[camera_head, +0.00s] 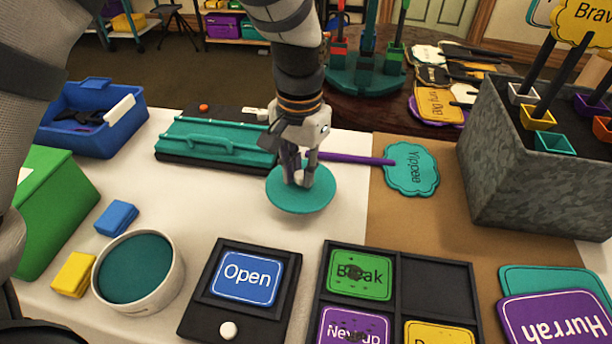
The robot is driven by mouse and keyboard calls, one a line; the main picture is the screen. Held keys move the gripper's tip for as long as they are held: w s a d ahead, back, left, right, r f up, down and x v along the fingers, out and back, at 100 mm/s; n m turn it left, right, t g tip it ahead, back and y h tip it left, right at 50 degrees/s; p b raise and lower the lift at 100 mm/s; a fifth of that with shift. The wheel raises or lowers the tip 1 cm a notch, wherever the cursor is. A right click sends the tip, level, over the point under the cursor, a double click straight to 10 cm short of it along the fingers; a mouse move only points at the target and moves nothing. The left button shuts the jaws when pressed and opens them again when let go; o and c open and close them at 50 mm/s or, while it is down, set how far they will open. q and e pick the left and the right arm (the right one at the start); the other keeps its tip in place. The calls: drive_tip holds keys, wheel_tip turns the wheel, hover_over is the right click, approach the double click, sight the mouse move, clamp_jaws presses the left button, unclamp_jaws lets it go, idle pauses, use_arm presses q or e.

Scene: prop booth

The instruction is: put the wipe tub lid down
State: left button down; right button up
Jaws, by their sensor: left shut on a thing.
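The wipe tub lid is a flat round teal disc (300,203) near the middle of the view. My left gripper (298,180) points down and is shut on the lid near its centre, hiding part of its top. The lid is over the white tabletop; I cannot tell for sure whether it touches the surface. A round white tub (172,289) with a teal inside stands at the lower left, apart from the lid. My right gripper is not in view.
A teal case (200,140) lies behind and left of the lid. A teal "Yippee" paddle sign (411,168) lies to its right. A black "Open" sign holder (212,317) and a black compartment tray (436,290) are in front. White table between tub and lid is clear.

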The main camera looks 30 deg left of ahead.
sight(300, 174)
use_arm(q)
wheel_tip(300, 174, down, 3)
drive_tip(key=shift+f, duration=0.15)
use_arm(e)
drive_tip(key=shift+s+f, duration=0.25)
use_arm(q)
drive_tip(key=c, duration=1.5)
unclamp_jaws()
drive_tip(key=shift+o, duration=0.2)
wheel_tip(300, 174, up, 12)
drive_tip(key=shift+r+p, duration=0.15)
drive_tip(key=shift+p, duration=0.4)
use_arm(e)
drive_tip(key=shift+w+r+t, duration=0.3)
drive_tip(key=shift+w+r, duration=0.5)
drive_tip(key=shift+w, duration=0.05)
